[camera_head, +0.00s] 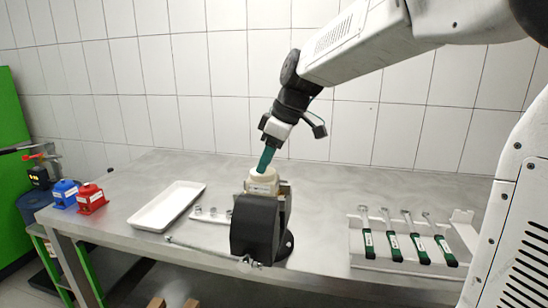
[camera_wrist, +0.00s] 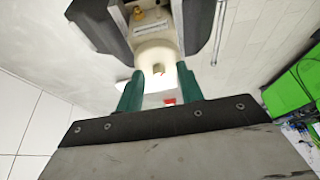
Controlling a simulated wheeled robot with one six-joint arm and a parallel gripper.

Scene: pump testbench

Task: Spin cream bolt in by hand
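The cream bolt is not clearly separable from the cream round part (camera_head: 262,178) on top of the pump (camera_head: 254,228), which stands on the bench with a black housing in front. In the wrist view the same cream cylinder (camera_wrist: 154,54) shows with a small tan square (camera_wrist: 158,69) at the middle of its end face. My gripper (camera_head: 265,168) points down at the cream part from above, slightly tilted. Its two green fingers (camera_wrist: 159,72) stand apart, one each side of the cylinder's end. Whether they touch it I cannot tell. The gap between them looks empty.
A white tray (camera_head: 166,208) and a strip with several sockets (camera_head: 207,214) lie left of the pump. Green-handled tools (camera_head: 393,246) lie on a white rack at right. The bench back is clear.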

